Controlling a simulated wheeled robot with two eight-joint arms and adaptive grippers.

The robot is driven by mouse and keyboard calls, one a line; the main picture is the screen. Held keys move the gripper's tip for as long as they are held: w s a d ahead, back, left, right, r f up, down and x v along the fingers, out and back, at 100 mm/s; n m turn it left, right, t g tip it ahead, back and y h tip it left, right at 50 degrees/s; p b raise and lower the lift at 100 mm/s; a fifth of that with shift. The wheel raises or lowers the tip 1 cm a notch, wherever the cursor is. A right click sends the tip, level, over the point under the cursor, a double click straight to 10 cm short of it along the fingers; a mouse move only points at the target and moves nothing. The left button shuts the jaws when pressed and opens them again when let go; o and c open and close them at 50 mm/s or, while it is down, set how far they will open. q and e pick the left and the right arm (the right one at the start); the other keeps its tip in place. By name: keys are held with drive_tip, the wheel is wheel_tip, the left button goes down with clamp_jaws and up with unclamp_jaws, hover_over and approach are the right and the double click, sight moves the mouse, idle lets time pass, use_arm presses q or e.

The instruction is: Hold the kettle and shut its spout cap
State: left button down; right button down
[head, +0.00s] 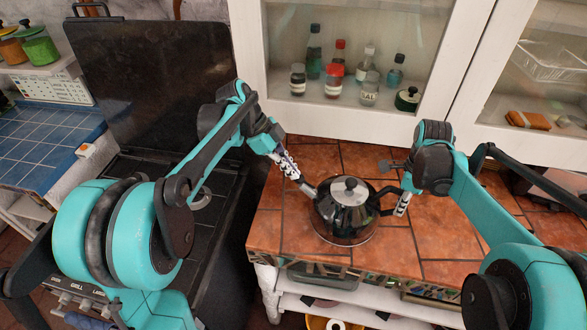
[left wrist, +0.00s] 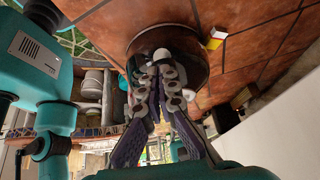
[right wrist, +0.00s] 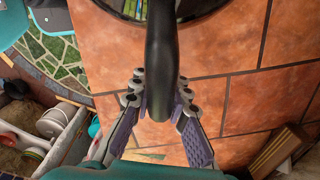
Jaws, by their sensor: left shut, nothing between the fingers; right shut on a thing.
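The kettle (head: 338,219) stands on the tiled counter, dark and glossy with a silver lid and black knob. Its spout (head: 308,189) points left and its black handle (head: 384,197) is on the right. My right gripper (head: 402,207) is shut on the handle; in the right wrist view the fingers (right wrist: 160,90) sit on both sides of the handle (right wrist: 160,60). My left gripper (head: 297,179) is shut and empty, its tips right at the spout's end. I cannot tell how the spout cap stands.
A white cabinet (head: 253,62) with glass doors and several bottles stands behind the counter (head: 433,238). A black stove (head: 225,225) is to the left, below the counter's left edge. Counter tiles right of the kettle are clear.

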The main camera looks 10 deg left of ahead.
use_arm(q)
drive_tip(key=shift+a+f, duration=0.55)
idle(0.4)
drive_tip(key=shift+a+f, duration=0.35)
drive_tip(key=shift+f, duration=0.25)
drive_tip(key=shift+w+a+f, duration=0.1)
drive_tip(key=shift+a+f, duration=0.1)
drive_tip(key=shift+f, duration=1.1)
drive_tip(key=shift+f, duration=0.15)
drive_tip(key=shift+d, duration=0.1)
drive_tip(key=shift+d+r, duration=0.45)
drive_tip(key=shift+d, duration=0.1)
drive_tip(key=a+r, duration=0.1)
drive_tip(key=a, duration=1.2)
drive_tip(key=shift+w+a, duration=0.2)
drive_tip(key=shift+w, duration=0.05)
